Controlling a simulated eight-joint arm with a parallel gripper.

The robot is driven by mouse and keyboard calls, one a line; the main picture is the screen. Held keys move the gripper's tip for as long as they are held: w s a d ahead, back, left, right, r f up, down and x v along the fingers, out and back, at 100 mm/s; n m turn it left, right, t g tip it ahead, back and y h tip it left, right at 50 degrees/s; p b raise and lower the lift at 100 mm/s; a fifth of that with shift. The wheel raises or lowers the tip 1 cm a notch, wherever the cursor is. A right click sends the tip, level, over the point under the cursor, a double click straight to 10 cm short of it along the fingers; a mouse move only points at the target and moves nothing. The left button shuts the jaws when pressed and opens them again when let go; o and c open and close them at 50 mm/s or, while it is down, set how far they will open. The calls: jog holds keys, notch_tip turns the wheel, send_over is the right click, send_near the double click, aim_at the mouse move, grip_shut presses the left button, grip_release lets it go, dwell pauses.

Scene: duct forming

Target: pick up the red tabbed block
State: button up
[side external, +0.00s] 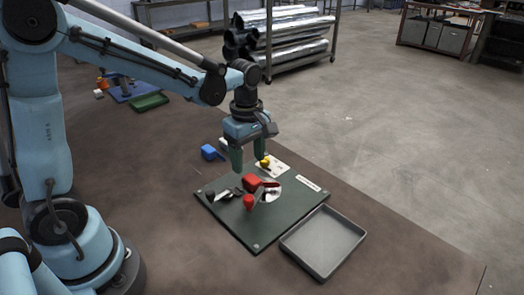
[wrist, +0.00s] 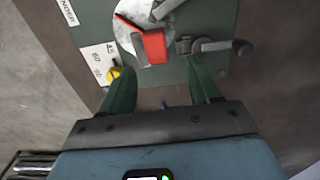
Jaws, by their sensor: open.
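The red tabbed block (side external: 252,182) lies on the dark green board (side external: 252,237), on a round silver plate, with its thin tab pointing right in the side view. In the wrist view the red block (wrist: 154,46) is just beyond the fingertips, its tab reaching up and left. My gripper (side external: 248,161) hangs fingers down above the back part of the board, behind and above the block. Its two green fingers are apart with nothing between them, as the wrist view of the gripper (wrist: 160,70) also shows. The underside of the block is hidden.
Metal clamps with a red knob (side external: 248,202) and a black knob (wrist: 242,47) stand close to the block. A yellow knob (side external: 265,162) and a blue piece (side external: 210,152) are near the board's back. An empty grey tray (side external: 348,226) lies at the right.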

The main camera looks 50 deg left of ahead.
aim_at(251, 177)
jog(key=shift+w+d+f, duration=0.1)
jog(key=shift+f, duration=1.25)
jog(key=shift+w+f, duration=0.1)
jog(key=shift+f, duration=1.25)
jog(key=shift+c, duration=0.3)
grip_shut()
jog(key=shift+r, duration=0.1)
